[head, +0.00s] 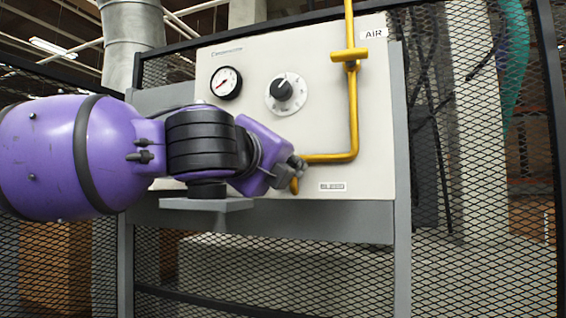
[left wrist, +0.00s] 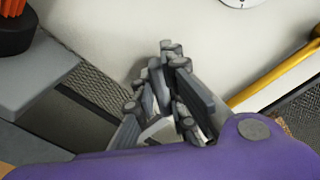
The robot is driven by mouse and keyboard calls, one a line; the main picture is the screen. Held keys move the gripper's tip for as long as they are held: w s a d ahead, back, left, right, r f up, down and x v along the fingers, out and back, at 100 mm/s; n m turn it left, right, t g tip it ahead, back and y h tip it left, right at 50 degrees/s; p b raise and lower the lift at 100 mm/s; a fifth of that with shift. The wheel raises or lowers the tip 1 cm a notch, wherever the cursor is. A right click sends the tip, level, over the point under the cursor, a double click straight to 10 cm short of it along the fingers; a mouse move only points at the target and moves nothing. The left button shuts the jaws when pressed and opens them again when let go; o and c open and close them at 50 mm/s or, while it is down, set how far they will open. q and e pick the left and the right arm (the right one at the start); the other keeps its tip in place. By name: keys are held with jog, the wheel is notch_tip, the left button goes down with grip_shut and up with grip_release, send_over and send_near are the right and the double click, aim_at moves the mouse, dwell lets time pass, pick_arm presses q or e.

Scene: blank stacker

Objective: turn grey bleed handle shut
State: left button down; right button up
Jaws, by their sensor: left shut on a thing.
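My left gripper (head: 293,170) is at the lower end of the yellow pipe (head: 353,110), in front of the white panel (head: 300,125). In the left wrist view its fingers (left wrist: 168,92) are closed together around a pale grey piece (left wrist: 160,129), which looks like the grey bleed handle. The fingers cover most of the handle, so its angle cannot be told. In the head view the handle is hidden behind the gripper. The yellow pipe also shows at the right of the left wrist view (left wrist: 275,75). My right gripper is in neither view.
The panel carries a gauge (head: 226,83), a black-and-white dial (head: 284,92) and a yellow lever (head: 349,56). A grey shelf (head: 225,205) juts out below my arm; an orange-and-black object (left wrist: 12,35) stands on it. Mesh fencing (head: 480,230) surrounds the panel.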

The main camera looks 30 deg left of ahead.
pick_arm(q)
jog(key=n, duration=0.4)
jog(key=shift+f, duration=0.25)
jog(key=shift+n+b, duration=0.35)
jog(key=shift+n, duration=1.05)
jog(key=c, duration=1.8)
grip_release()
jog(key=v, duration=1.2)
jog(key=shift+a, duration=0.1)
